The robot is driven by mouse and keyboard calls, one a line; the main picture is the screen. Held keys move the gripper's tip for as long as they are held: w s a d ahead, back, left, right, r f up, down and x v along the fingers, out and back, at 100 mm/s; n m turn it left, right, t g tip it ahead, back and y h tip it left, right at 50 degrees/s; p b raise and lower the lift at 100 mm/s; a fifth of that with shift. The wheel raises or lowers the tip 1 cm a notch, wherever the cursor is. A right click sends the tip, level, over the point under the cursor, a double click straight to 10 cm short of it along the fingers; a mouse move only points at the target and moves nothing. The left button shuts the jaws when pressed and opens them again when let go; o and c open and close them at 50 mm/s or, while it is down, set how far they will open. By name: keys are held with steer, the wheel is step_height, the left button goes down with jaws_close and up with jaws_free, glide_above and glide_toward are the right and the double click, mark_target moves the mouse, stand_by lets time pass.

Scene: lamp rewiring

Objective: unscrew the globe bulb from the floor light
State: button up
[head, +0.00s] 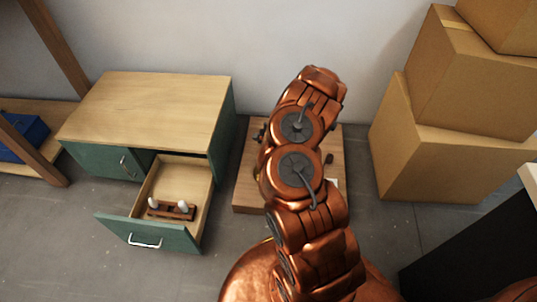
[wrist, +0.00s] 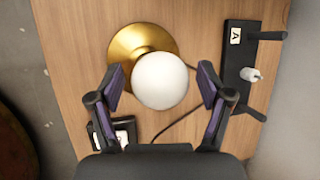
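In the wrist view, the white globe bulb (wrist: 160,80) sits on the floor light, whose round brass base (wrist: 128,44) shows behind it on a wooden board (wrist: 80,20). My gripper (wrist: 160,86) is open, with one finger on each side of the bulb. A small gap shows between each finger and the bulb, and the gripper appears empty. In the head view, my copper arm reaches over the wooden board (head: 247,190) and hides the floor light, the bulb and my gripper. The bulb's socket is hidden under the globe.
A black fixture (wrist: 240,62) labelled A, with prongs and a small white piece, lies right of the light. A dark cord runs between them. A green cabinet (head: 150,105) has an open drawer (head: 207,190) holding a rack with white bulbs (head: 182,206). Cardboard boxes (head: 430,150) stand right.

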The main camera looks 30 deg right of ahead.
steer(key=c, duration=0.9)
steer(key=shift+r+n+y+p, duration=0.15)
steer(key=shift+n+y+p, duration=0.25)
steer(key=shift+n+p, duration=0.4)
steer(key=shift+c, duration=0.2)
steer(key=shift+n+g+y, duration=0.4)
steer(key=shift+n, duration=0.7)
steer(key=n+g, duration=0.1)
steer(key=n, duration=0.2)
steer(key=shift+d+y, duration=0.1)
steer(key=shift+y, duration=0.3)
steer(key=shift+n, duration=0.6)
